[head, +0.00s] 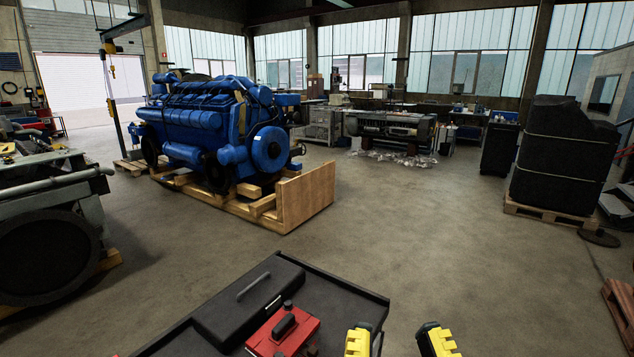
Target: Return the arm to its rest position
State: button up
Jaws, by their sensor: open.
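My gripper (398,332) shows at the bottom edge of the head view, right of centre. Its two yellow and black fingers stand well apart, with only floor and the edge of a dark cart seen between them. The gripper is open and holds nothing that I can see. The rest of my arm is out of the picture, so its pose cannot be told.
A dark cart (345,306) with a red toolbox (283,332) stands close, left of my gripper. A blue engine (215,125) rests on a timber cradle (307,196). A black-wrapped load (560,160) sits on a pallet at right. The middle floor is clear.

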notch_tip(320, 180, up, 27)
jog(key=p, duration=2.4)
jog(key=shift+r, duration=0.2)
jog(key=shift+f, duration=0.1)
